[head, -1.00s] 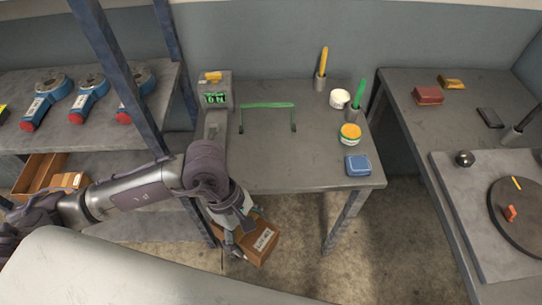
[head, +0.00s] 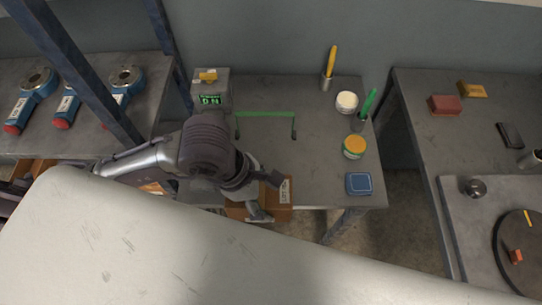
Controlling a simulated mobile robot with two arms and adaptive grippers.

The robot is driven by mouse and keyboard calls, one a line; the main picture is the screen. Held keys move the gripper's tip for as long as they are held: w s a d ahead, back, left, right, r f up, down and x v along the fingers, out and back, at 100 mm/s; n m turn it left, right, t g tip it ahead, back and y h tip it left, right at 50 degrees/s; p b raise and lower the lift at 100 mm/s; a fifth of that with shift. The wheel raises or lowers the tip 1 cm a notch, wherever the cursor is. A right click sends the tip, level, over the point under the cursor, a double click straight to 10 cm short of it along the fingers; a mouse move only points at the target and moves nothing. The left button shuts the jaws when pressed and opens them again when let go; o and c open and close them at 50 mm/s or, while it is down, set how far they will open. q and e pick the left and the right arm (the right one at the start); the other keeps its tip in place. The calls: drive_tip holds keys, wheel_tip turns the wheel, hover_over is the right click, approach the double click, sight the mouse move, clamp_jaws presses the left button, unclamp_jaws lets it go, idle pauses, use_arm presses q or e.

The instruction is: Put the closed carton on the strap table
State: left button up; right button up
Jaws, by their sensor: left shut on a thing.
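The closed carton (head: 283,207), brown with a white label, is at the front edge of the strap table (head: 318,188) in the head view. My left gripper (head: 264,202) is shut on it, with its fingers over the carton and hiding part of it. I cannot tell whether the carton touches the table. The strap table is grey, with a green strap arch (head: 265,115) and a device with a green display (head: 210,97) at its back left. My right gripper is not in view.
A blue box (head: 358,184), an orange-lidded tub (head: 354,147), a white tub (head: 347,102) and pen cups stand along the table's right side. The table's middle is clear. A shelf with blue tools (head: 72,95) is at left, another table (head: 413,125) at right.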

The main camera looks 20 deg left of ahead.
use_arm(q)
drive_tip(key=shift+w+f+b, duration=0.45)
drive_tip(key=shift+w+b, duration=0.3)
drive_tip(key=shift+b, duration=0.2)
drive_tip(key=b, duration=0.3)
drive_tip(key=w+f+b, duration=0.1)
drive_tip(key=b, duration=0.3)
drive_tip(key=shift+a+f, duration=0.1)
drive_tip(key=shift+a, duration=0.15)
drive_tip(key=w+f, duration=0.1)
drive_tip(key=w, duration=0.2)
drive_tip(key=w+a+f+p, duration=0.1)
drive_tip(key=w+f, duration=0.1)
drive_tip(key=w, duration=0.1)
drive_tip(key=w+a+f, duration=0.1)
drive_tip(key=w+f, duration=0.1)
drive_tip(key=w, duration=0.1)
drive_tip(key=shift+w+a, duration=0.1)
drive_tip(key=shift+a, duration=0.1)
wheel_tip(320, 180, down, 3)
drive_tip(key=shift+f+p, duration=0.15)
drive_tip(key=shift+p, duration=0.4)
drive_tip(key=shift+f, duration=0.25)
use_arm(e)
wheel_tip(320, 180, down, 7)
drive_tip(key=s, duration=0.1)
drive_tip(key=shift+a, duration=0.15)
use_arm(q)
drive_tip(key=o, duration=1.7)
drive_tip(key=shift+f, duration=0.1)
